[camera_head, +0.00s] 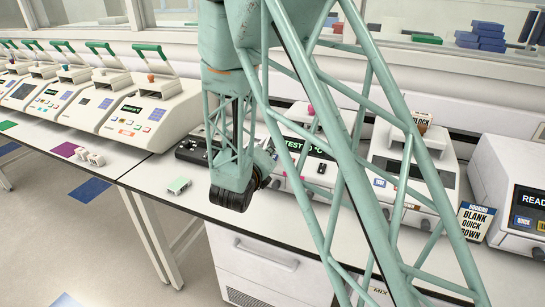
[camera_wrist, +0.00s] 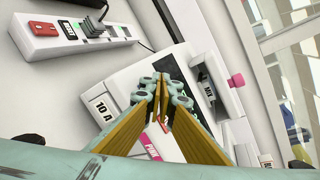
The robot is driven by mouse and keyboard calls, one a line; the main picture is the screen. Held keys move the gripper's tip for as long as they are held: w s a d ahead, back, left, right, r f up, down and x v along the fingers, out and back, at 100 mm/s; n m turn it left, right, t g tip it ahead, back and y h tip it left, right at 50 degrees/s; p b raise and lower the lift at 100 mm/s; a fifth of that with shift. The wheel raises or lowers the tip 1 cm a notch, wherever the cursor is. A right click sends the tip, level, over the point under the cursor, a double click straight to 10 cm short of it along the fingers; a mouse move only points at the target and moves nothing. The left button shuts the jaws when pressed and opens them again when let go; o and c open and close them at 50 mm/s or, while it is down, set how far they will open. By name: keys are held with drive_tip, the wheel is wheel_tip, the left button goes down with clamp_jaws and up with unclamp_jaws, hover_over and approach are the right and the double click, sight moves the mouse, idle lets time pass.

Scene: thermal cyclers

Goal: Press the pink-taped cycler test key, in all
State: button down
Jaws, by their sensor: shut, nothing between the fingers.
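In the wrist view a white cycler (camera_wrist: 135,85) lies under my gripper (camera_wrist: 162,85), whose fingers are together with nothing between them. A pink-lettered strip (camera_wrist: 150,150) shows on the cycler, partly covered by the fingers. A pink knob (camera_wrist: 236,80) is at its right. The fingers hide part of the cycler's front, and I cannot make out the test key or whether the tips touch anything. In the head view a cycler with a "TEST" display (camera_head: 297,146) and a pink knob (camera_head: 311,109) stands behind my arm, partly hidden.
Another cycler (camera_head: 415,150) and a unit reading "READ" (camera_head: 515,190) stand to the right, with a "BLANK QUICK DOWN" sign (camera_head: 475,220) between. Several cyclers line the left bench. A power strip (camera_wrist: 90,40) lies near the cycler. A small pale green block (camera_head: 179,185) lies on the bench.

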drive_tip(key=shift+r, duration=0.1)
idle(0.3)
drive_tip(key=shift+s+a+r+p, duration=0.15)
drive_tip(key=shift+s+r+p, duration=0.2)
drive_tip(key=shift+r, duration=0.35)
drive_tip(key=shift+s+a+r+p, duration=0.2)
drive_tip(key=shift+s+r+p, duration=0.2)
drive_tip(key=shift+r, duration=0.35)
drive_tip(key=shift+s+a+r+p, duration=0.15)
drive_tip(key=shift+s+r+p, duration=0.2)
drive_tip(key=shift+r, duration=0.35)
drive_tip(key=shift+d, duration=0.1)
